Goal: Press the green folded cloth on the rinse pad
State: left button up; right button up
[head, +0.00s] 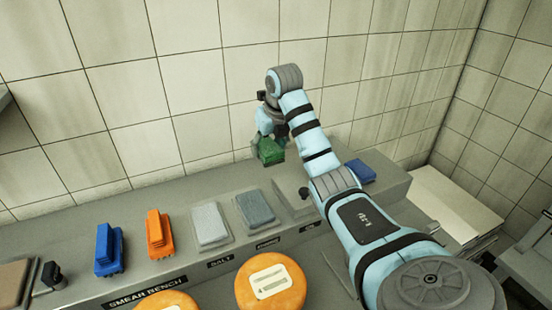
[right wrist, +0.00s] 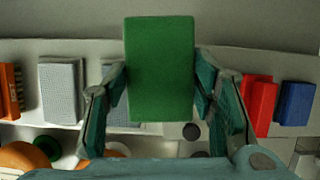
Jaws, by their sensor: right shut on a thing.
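The green folded cloth (head: 271,151) is held in my right gripper (head: 268,135), up above the back of the bench near the tiled wall. In the right wrist view the cloth (right wrist: 160,70) stands between the two fingers (right wrist: 160,100), which are shut on it. Two flat pads lie on the bench: a light grey one (head: 210,224) and a darker grey one (head: 256,208). The small labels in front are hard to read, so I cannot tell for certain which is the rinse pad. The cloth is apart from both pads. My left gripper is not in view.
Blue (head: 108,248) and orange (head: 158,234) brushes or folded cloths stand left of the pads. A dark knob (head: 304,193) is right of them. A blue block (head: 360,171) and, in the right wrist view, a red block (right wrist: 262,105) lie further right. Orange cheese wheels (head: 270,306) are in front.

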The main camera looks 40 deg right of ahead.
pick_arm(q)
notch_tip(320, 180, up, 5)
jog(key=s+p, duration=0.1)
jog(key=p, duration=0.4)
pick_arm(e)
jog(key=s+a+f+n+y, duration=0.3)
jog(key=a+n, duration=0.5)
notch_tip(320, 180, down, 6)
jog(key=b, duration=0.5)
jog(key=shift+s+f+b, duration=0.15)
jog(key=shift+f+b, duration=0.1)
jog(key=shift+b, duration=0.1)
jog(key=shift+f, duration=0.2)
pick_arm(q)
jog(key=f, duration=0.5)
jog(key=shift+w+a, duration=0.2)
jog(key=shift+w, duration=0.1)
pick_arm(e)
jog(key=shift+s+r, duration=0.1)
jog(key=shift+s, duration=0.05)
pick_arm(q)
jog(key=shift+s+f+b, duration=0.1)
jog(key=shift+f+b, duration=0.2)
jog(key=shift+b, duration=0.1)
pick_arm(e)
jog(key=shift+a+f, duration=0.1)
jog(key=shift+f, duration=0.45)
